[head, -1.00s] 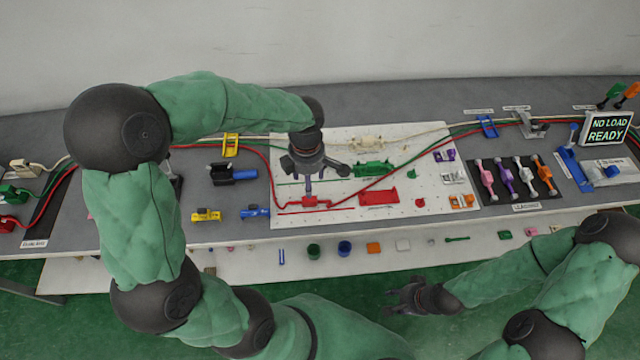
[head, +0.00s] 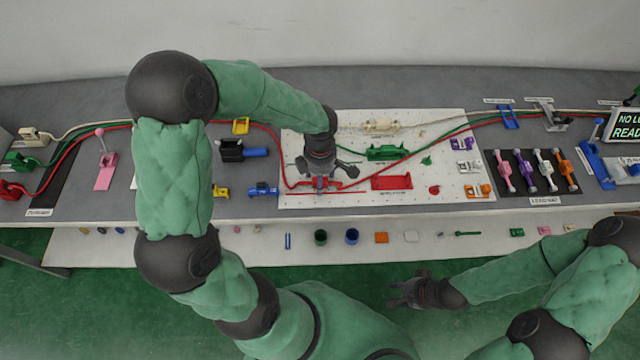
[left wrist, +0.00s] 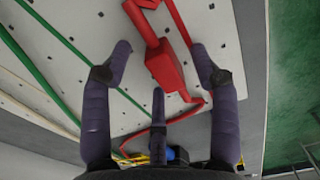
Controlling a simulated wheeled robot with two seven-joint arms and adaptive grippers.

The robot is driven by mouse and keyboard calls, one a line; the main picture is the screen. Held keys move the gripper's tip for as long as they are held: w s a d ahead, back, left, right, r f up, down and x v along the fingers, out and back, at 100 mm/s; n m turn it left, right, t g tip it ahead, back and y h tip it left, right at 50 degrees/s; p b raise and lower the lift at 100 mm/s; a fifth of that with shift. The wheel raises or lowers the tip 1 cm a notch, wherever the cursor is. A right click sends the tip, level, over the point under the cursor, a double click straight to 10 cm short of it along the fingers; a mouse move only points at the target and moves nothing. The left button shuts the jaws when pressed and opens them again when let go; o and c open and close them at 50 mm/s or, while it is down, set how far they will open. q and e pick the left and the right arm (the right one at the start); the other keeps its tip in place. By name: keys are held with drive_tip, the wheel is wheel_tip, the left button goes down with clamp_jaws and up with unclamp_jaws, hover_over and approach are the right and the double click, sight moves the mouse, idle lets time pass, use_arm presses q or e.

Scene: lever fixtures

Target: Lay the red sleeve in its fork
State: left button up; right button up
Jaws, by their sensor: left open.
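The red sleeve (head: 320,184) is a small red block on the red cable, lying on the white board, partly hidden by my left gripper in the head view. In the left wrist view the sleeve (left wrist: 166,67) lies tilted between the spread fingers, with red cable at both ends. My left gripper (left wrist: 162,48) is open and points down over the sleeve; whether it touches cannot be told. A larger red bracket (head: 392,183), which looks like the red fork, stands empty on the board, right of the sleeve. My right gripper (head: 404,291) is open and empty, away from the bench.
Green (head: 386,152) and white (head: 380,126) fixtures stand behind on the white board (head: 450,130). The red cable runs near the green one. Pink, purple, white and orange levers sit on a dark mat (head: 540,185) at right. A lower shelf (head: 340,257) holds small parts.

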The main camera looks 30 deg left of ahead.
use_arm(q)
drive_tip(key=shift+f, duration=0.15)
drive_tip(key=c, duration=1.1)
